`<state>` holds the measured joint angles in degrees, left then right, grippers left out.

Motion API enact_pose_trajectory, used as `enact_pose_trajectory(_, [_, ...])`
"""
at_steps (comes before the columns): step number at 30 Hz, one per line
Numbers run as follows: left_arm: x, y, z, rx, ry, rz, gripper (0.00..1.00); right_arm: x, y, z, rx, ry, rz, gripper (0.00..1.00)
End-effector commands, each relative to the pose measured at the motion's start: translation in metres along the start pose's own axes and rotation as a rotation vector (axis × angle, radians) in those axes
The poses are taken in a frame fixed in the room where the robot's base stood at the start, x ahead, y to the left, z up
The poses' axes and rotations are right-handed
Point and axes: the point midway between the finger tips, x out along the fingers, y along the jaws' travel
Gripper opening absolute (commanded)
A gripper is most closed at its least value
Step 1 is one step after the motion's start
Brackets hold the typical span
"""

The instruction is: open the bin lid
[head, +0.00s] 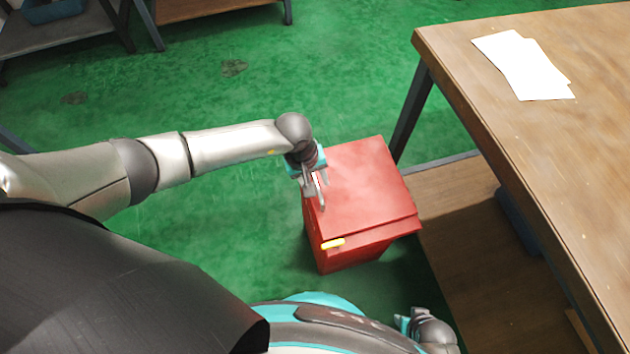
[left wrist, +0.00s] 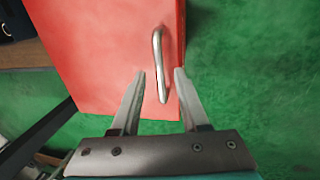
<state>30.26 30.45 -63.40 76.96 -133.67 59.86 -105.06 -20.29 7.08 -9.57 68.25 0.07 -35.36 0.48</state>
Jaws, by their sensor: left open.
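The red bin (head: 360,185) stands on the green floor, its flat lid lying closed on top. A silver bar handle (left wrist: 158,60) shows on the lid near one edge in the left wrist view. My left gripper (head: 319,198) is over the lid's left edge in the head view. Its fingers (left wrist: 161,80) are open, with the lower part of the handle between them in the picture. Contact with the handle cannot be told. A grey and teal end of my right arm (head: 425,327) shows at the bottom; its fingers cannot be made out.
A wooden table (head: 470,60) with white papers (head: 523,65) stands to the right, its leg and lower shelf (head: 460,200) close beside the bin. A yellow label (head: 333,243) is on the bin's front. The green floor (head: 240,220) left of the bin is clear.

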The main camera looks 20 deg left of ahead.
Motion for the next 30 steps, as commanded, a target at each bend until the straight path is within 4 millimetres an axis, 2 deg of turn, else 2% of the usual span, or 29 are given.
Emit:
enact_pose_trajectory(11, [0.0019, 0.0002, 0.0001, 0.000, 0.000, 0.000, 0.44, -0.0011, -0.0007, -0.0012, 0.000, -0.002, -0.001, 0.50])
enact_pose_trajectory(22, [0.0018, 0.0001, -0.0001, 0.000, 0.000, 0.000, 0.02, -0.0010, -0.0004, -0.0008, 0.000, -0.002, 0.000, 0.50])
enact_pose_trajectory(30, [0.0017, 0.0001, -0.0002, 0.000, 0.001, 0.000, 0.00, -0.0009, -0.0005, -0.0007, 0.000, -0.002, -0.001, 0.50])
